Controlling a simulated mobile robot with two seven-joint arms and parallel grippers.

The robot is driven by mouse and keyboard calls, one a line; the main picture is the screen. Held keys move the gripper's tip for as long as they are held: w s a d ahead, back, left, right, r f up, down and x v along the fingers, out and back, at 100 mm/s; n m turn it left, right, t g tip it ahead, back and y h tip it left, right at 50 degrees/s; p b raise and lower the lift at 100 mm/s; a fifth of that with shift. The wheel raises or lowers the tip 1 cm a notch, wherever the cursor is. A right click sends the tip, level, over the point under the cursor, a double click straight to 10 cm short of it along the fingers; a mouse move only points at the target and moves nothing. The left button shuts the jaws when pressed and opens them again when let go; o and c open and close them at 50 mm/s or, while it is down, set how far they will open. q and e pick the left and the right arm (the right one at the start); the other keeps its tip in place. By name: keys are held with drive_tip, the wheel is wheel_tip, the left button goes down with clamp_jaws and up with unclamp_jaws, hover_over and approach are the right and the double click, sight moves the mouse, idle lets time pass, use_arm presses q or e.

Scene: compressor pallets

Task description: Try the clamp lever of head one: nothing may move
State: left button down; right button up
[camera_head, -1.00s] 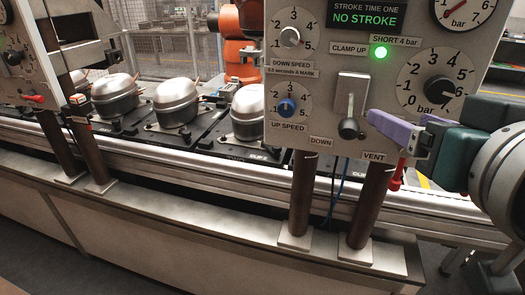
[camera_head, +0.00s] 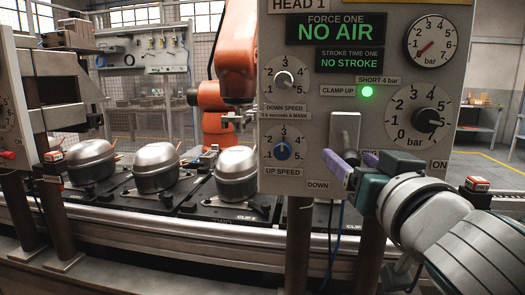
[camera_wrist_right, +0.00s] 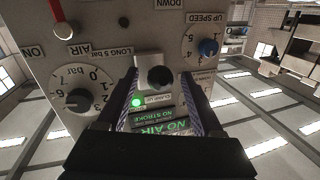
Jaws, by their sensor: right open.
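The head one panel (camera_head: 385,65) faces me, with the "HEAD 1" label at its top. Its clamp lever sits on a metal plate (camera_head: 345,126); in the head view my right gripper hides the knob. In the right wrist view, which is upside down, the lever's black knob (camera_wrist_right: 158,77) lies between my open right fingers, and I cannot tell whether they touch it. My right gripper (camera_head: 352,166) also shows in the head view at the panel's lower middle. The "CLAMP UP" lamp (camera_head: 367,92) is green. Displays read "NO AIR" (camera_head: 321,31) and "NO STROKE" (camera_head: 349,61).
Speed knobs (camera_head: 282,151) are left of the lever, and a pressure regulator knob (camera_head: 427,121) is right of it. A red handle (camera_wrist_right: 58,10) shows near the "ON" label. Silver compressors (camera_head: 157,168) stand on black pallets along the conveyor. An orange robot arm (camera_head: 240,50) is behind.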

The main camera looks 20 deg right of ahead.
drive_tip(key=shift+w+d, duration=0.2)
drive_tip(key=shift+w, duration=0.45)
clamp_jaws()
idle(1.0)
